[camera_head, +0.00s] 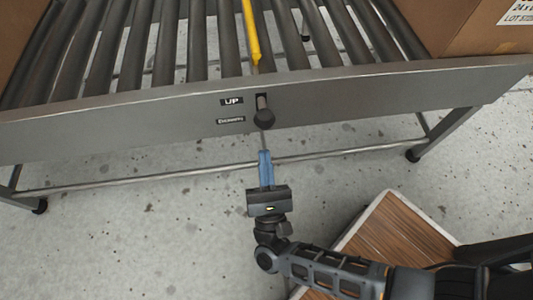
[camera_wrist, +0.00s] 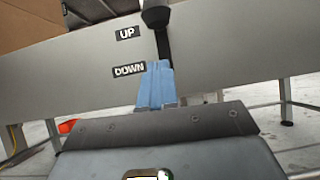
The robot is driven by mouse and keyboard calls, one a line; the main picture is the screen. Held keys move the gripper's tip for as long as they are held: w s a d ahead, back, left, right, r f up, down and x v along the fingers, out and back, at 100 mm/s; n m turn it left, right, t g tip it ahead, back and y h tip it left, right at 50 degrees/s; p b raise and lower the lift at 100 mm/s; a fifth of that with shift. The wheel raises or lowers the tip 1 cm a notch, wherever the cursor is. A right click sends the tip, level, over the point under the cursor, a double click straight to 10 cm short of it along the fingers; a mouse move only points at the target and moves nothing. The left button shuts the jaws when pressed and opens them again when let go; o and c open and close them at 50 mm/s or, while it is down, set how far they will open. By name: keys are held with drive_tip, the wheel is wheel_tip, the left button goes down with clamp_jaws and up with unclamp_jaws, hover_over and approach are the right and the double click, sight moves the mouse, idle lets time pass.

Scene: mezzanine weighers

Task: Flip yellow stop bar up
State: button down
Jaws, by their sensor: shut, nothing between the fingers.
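The yellow stop bar (camera_head: 251,35) runs along between the conveyor rollers at the top of the head view; I cannot tell its height against them. A lever with a dark round knob (camera_head: 264,118) sticks out of a slot in the grey side rail (camera_head: 150,115), beside the UP label (camera_head: 232,101) and DOWN label (camera_head: 230,121). The wrist view shows the knob (camera_wrist: 156,16) level with or above UP, with dark slot below it. My gripper (camera_head: 265,154) has its blue fingers shut and empty, just below the knob and seemingly apart from it. The fingertips (camera_wrist: 154,70) hide the slot's lower end.
Cardboard boxes stand on the conveyor, one at the right (camera_head: 475,28) and one at the left edge. A brown wood-topped piece with a pale edge (camera_head: 395,240) is at lower right, near my arm. The speckled floor (camera_head: 120,235) is clear at lower left.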

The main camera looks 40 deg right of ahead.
drive_tip(key=v, duration=0.8)
drive_tip(key=shift+s+f, duration=0.15)
drive_tip(key=shift+s, duration=0.2)
drive_tip(key=shift+a, duration=0.1)
drive_tip(key=s+d+r+m+g+y, duration=0.25)
drive_tip(key=s+r+m+y, duration=0.65)
drive_tip(key=m, duration=0.5)
drive_tip(key=s+d+r+m+g+y, duration=0.2)
drive_tip(key=s+d+r+m+y, duration=0.3)
drive_tip(key=r+m, duration=0.75)
wheel_tip(320, 180, up, 33)
drive_tip(key=m+y+p, duration=0.1)
drive_tip(key=p, duration=3.4)
drive_tip(key=shift+a+r, duration=0.25)
drive_tip(key=shift+a, duration=0.05)
